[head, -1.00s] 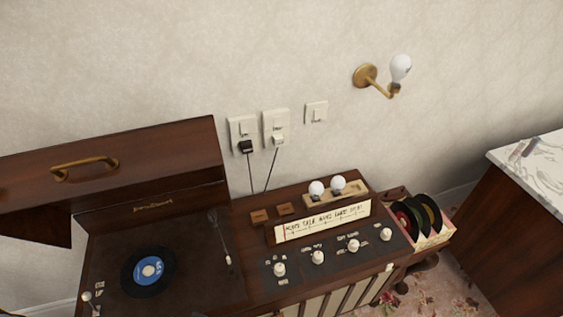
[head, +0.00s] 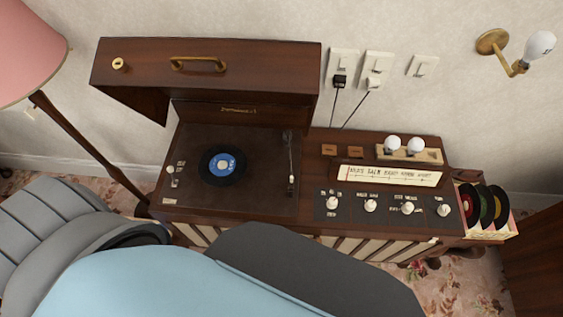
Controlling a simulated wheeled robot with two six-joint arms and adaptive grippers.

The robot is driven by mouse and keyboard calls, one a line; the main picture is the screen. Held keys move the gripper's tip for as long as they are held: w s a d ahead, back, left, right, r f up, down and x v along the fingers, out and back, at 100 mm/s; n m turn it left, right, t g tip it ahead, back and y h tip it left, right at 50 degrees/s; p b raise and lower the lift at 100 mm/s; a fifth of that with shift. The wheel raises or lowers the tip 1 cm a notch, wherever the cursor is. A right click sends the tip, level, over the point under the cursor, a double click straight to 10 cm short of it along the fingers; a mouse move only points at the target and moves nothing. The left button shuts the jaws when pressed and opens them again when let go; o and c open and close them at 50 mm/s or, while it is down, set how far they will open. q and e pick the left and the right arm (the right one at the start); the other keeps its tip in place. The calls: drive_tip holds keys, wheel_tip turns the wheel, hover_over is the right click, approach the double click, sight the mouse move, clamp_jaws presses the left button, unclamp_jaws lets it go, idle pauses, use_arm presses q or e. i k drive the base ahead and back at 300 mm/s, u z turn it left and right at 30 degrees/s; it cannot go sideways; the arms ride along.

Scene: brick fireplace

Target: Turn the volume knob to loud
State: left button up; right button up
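A wooden record console (head: 240,215) stands against the wall with its lid (head: 200,70) raised. A row of white knobs sits on the dark panel (head: 388,196) at its right half: a leftmost knob (head: 332,203), two middle knobs (head: 370,206) (head: 407,208) and a rightmost knob (head: 443,210). Their labels are too small to read, so I cannot tell which is the volume knob. A lit tuning dial (head: 390,174) is behind them. The turntable on the left holds a record with a blue label (head: 222,163). Neither of my grippers is in view.
Records in a crate (head: 480,236) stand at the console's right end. Two bulbs rest in a wooden holder (head: 432,157). A pink-shaded lamp (head: 28,50) stands left. Grey and light-blue shapes cover the lower left and bottom, hiding floor. Dark wood furniture (head: 540,258) is at right.

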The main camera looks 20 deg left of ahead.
sight(406, 209)
drive_tip(key=z, duration=0.75)
